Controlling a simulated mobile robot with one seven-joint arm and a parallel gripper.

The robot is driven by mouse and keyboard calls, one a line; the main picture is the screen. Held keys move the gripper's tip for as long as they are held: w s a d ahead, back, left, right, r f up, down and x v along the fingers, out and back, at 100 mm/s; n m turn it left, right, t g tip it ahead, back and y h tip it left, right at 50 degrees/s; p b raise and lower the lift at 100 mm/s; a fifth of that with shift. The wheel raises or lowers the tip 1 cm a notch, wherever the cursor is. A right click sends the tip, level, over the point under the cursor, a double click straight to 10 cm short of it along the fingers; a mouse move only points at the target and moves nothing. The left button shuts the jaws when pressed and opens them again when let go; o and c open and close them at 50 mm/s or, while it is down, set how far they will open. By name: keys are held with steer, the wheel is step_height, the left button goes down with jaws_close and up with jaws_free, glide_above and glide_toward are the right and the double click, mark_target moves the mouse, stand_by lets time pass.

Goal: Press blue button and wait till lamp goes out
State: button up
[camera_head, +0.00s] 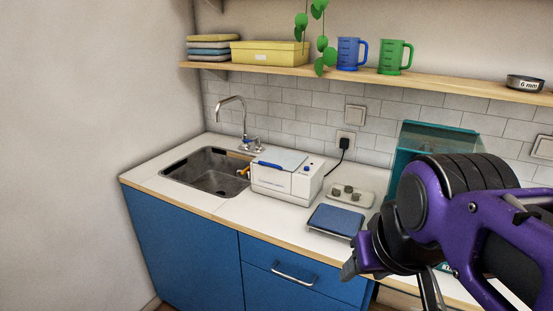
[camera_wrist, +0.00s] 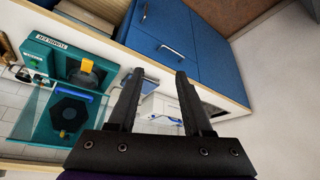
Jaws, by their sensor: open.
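A white box-shaped machine (camera_head: 287,180) stands on the counter right of the sink. A small blue spot, seemingly the blue button (camera_head: 306,169), shows on its upper right part. A longer blue strip (camera_head: 270,165) lies along its lid edge. I cannot make out a lamp or whether one is lit. My gripper (camera_head: 392,284) is at the lower right, in front of the counter and apart from the machine. In the wrist view my gripper (camera_wrist: 160,74) is open, with nothing between the fingers; a white, blue-marked object shows beyond them, partly hidden.
A blue-topped flat scale-like device (camera_head: 336,221) and a tray with several knobs (camera_head: 351,195) sit right of the machine. A teal tumbler (camera_wrist: 75,65) stands further right, partly behind my arm. The sink (camera_head: 208,172) lies left. A shelf (camera_head: 330,72) runs above.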

steer(key=shift+c, duration=0.2)
jaws_close()
stand_by(1.6)
